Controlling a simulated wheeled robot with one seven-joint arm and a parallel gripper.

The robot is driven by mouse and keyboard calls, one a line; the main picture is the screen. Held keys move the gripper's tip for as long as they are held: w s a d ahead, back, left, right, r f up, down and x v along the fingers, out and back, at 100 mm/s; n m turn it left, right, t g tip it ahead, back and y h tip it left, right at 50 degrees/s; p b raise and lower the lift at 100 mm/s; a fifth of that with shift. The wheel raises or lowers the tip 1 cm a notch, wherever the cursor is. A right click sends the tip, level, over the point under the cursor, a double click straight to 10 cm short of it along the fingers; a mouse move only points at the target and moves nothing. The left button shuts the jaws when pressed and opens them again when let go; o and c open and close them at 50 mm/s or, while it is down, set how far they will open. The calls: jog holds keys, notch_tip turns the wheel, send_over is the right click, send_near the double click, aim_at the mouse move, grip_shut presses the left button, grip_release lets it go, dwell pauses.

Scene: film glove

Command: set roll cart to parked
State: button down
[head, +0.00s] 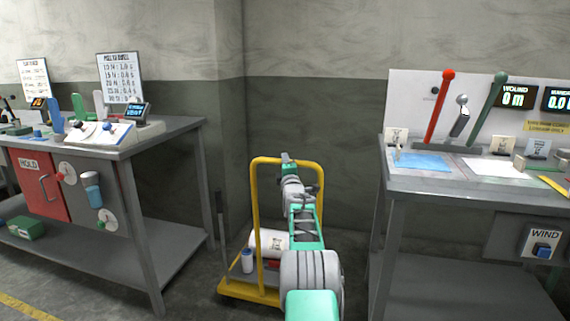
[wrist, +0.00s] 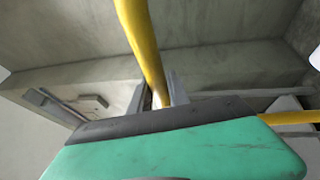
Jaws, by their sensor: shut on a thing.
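The roll cart (head: 257,208) has a yellow tubular frame and a low yellow deck (head: 235,289). It stands on the floor between two workbenches, near the wall corner. My gripper (head: 287,158) is at the top bar of the cart's frame. In the wrist view the yellow bar (wrist: 142,40) runs between the two fingers of my gripper (wrist: 157,95), which is shut on it. My arm hides the right part of the cart.
The left bench (head: 180,126) has a red HOLD panel (head: 40,184) and a lower shelf. The right bench (head: 440,186) carries red and green levers, displays and a WIND button (head: 542,249). A yellow floor line (head: 22,310) shows at lower left. The benches flank the cart closely.

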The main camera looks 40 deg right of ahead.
jog(key=c, duration=1.5)
grip_release()
jog(key=shift+d, duration=0.2)
jog(key=shift+o, duration=1.2)
jog(key=shift+w+a, duration=0.1)
jog(key=shift+a, duration=0.05)
jog(key=v, duration=0.7)
jog(key=shift+s+a+p, duration=0.2)
jog(key=shift+s+p, duration=0.15)
jog(key=shift+p, duration=0.05)
jog(key=shift+f, duration=0.1)
